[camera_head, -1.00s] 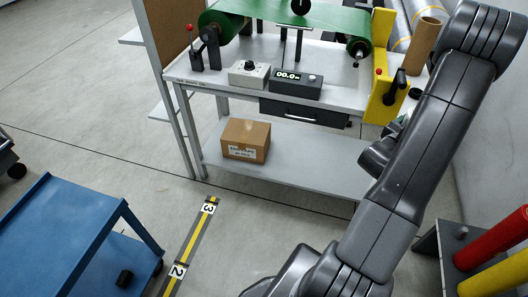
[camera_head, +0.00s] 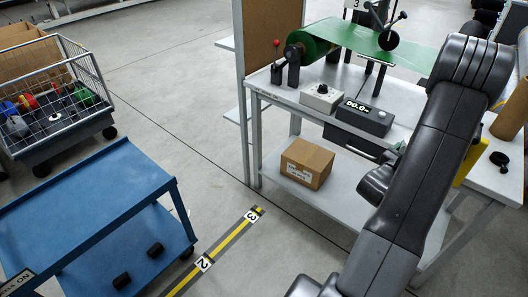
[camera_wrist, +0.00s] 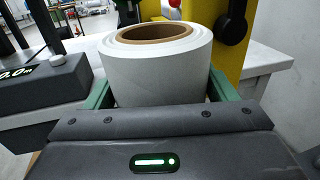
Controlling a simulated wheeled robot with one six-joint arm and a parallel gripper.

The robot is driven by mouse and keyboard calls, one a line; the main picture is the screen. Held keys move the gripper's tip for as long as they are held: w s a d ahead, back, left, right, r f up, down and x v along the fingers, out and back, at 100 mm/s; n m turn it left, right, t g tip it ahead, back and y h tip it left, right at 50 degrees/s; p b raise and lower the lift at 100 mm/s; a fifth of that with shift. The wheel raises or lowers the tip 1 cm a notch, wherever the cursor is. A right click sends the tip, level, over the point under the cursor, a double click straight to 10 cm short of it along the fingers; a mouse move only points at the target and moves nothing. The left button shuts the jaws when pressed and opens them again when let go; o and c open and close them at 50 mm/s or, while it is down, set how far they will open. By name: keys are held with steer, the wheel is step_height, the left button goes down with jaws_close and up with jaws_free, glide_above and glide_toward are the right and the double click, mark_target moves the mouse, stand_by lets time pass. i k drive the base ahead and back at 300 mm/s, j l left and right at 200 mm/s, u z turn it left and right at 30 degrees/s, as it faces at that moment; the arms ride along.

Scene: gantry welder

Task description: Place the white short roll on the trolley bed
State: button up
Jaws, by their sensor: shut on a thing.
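The white short roll (camera_wrist: 160,75) with a brown core stands upright in the wrist view. My gripper (camera_wrist: 158,92) is shut on it, with a green finger at each side. The roll's lower part is hidden behind the gripper body. In the head view my arm hides both roll and gripper. The wrist view shows a white bench top behind the roll, but whether the roll touches it I cannot tell. A blue trolley (camera_head: 80,205) stands at the left of the head view. Its flat upper bed is bare; two small black pieces lie on its lower shelf.
The grey workbench (camera_head: 270,90) carries a green belt (camera_head: 345,40), a dial box (camera_head: 320,97) and a display box (camera_head: 364,117). A cardboard box (camera_head: 306,163) sits on its lower shelf. A wire cart (camera_head: 50,100) stands behind the trolley. Floor between trolley and bench is clear.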

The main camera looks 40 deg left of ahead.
mark_target(87, 204)
steer(key=i+u, duration=0.2)
steer(key=u, duration=0.25)
steer(key=i+u, duration=0.15)
steer(key=u, duration=0.25)
